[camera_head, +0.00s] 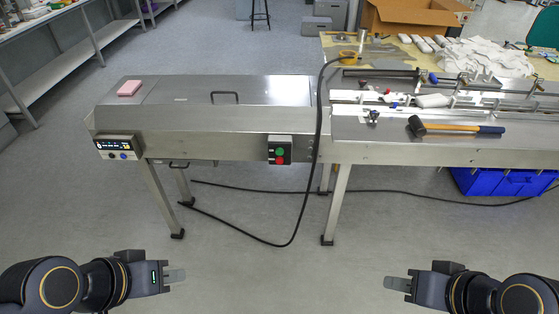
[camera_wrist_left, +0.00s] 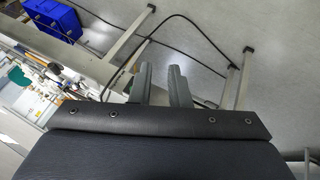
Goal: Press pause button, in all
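A small grey box (camera_head: 279,150) with a green button (camera_head: 280,151) above a red button (camera_head: 280,160) is fixed to the front side of the flow wrapper (camera_head: 220,145). No lettering on the buttons is legible. A control panel (camera_head: 118,147) with a lit display and small knobs sits at the machine's left end. My left gripper (camera_head: 176,275) is low at the left, well short of the machine. In the left wrist view its two fingers (camera_wrist_left: 161,75) stand apart with nothing between them. My right gripper (camera_head: 395,283) is low at the right, away from everything; its finger gap is not visible.
A black cable (camera_head: 318,120) hangs over the machine's front, right of the button box, and runs along the floor. A hammer (camera_head: 455,128) lies on the right-hand bed. A pink block (camera_head: 130,88) lies on the left top. A blue crate (camera_head: 500,182) stands below right. Floor before me is clear.

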